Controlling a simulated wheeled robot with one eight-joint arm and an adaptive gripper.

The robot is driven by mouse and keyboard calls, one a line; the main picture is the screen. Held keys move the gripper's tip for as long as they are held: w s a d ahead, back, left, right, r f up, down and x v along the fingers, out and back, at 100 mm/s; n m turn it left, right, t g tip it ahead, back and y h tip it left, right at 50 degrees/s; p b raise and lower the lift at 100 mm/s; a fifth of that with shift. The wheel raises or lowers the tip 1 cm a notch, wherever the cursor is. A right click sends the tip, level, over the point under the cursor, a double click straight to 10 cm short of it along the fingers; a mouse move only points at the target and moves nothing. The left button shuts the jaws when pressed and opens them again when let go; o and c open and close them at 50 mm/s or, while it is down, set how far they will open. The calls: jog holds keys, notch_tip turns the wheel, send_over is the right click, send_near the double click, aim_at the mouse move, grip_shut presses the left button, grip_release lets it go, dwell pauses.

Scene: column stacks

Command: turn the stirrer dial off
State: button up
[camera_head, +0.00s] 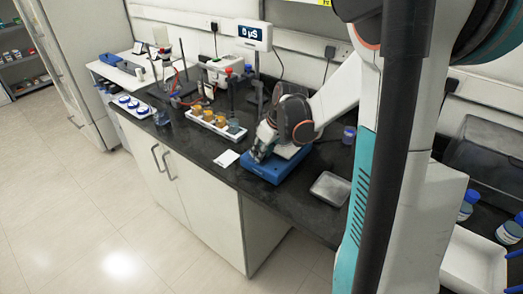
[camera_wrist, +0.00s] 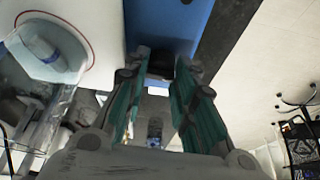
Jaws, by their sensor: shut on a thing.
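The blue stirrer (camera_head: 270,175) sits on the dark bench in the head view, with a light top plate. Its blue front (camera_wrist: 168,18) fills the top middle of the wrist view. The dark dial (camera_wrist: 160,68) is on that front, between my fingertips. My gripper (camera_head: 259,154) reaches down at the stirrer's front left side in the head view and hides the dial there. In the wrist view my gripper (camera_wrist: 166,62) has its two fingers on either side of the dial, shut on it. The dial's pointer and markings cannot be made out.
A tray with amber beakers (camera_head: 209,118) stands left of the stirrer, near a white card (camera_head: 225,158). A metal-coloured square dish (camera_head: 330,188) lies to its right. A clear vessel (camera_wrist: 48,50) shows at left in the wrist view.

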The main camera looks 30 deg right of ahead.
jog(key=shift+n, duration=0.7)
jog(key=o, duration=1.1)
jog(key=shift+c, duration=0.2)
jog(key=v, duration=0.8)
jog(key=shift+d, duration=0.2)
jog(key=shift+w, duration=0.1)
